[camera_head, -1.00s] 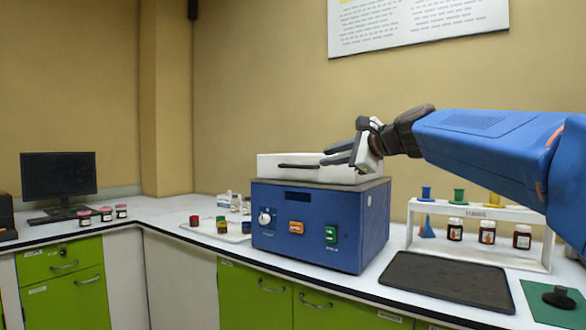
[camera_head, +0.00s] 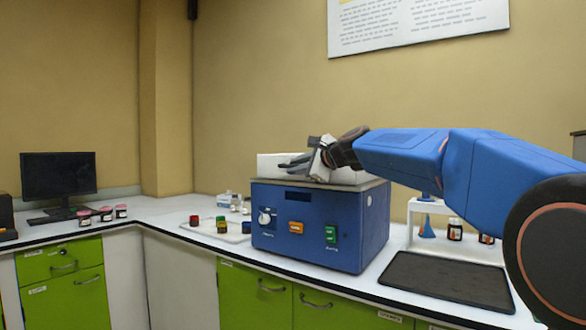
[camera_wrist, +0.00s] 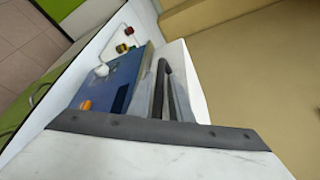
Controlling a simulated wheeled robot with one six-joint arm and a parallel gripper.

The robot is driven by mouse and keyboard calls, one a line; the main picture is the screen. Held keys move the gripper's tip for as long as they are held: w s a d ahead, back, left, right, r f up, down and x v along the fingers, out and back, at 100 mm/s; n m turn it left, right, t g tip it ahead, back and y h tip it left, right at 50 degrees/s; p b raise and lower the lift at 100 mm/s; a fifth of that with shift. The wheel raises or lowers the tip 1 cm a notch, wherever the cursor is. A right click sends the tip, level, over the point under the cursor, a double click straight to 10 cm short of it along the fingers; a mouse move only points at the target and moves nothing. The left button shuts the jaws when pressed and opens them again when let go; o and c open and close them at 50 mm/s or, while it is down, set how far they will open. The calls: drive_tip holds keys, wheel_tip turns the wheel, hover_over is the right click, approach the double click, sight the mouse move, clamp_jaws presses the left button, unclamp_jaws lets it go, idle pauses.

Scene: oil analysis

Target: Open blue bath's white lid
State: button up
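The blue bath (camera_head: 310,225) stands on the white counter with its white lid (camera_head: 268,166) lying shut on top. My gripper (camera_head: 292,163) is at the lid's front, reaching in from the right, and covers most of the dark handle in the head view. In the wrist view the dark handle (camera_wrist: 164,72) shows between my two grey fingers, which stand apart with a gap. The blue bath (camera_wrist: 122,68) and white lid (camera_wrist: 182,58) also show there. Firm contact with the handle cannot be made out.
A dark mat (camera_head: 445,280) lies right of the bath. Behind my arm is a white rack (camera_head: 428,207) with bottles. Small coloured jars on a white tray (camera_head: 205,233) stand left of the bath. A monitor (camera_head: 58,175) is at far left.

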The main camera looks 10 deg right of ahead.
drive_tip(key=shift+x, duration=0.85)
clamp_jaws()
drive_tip(key=shift+r, duration=0.15)
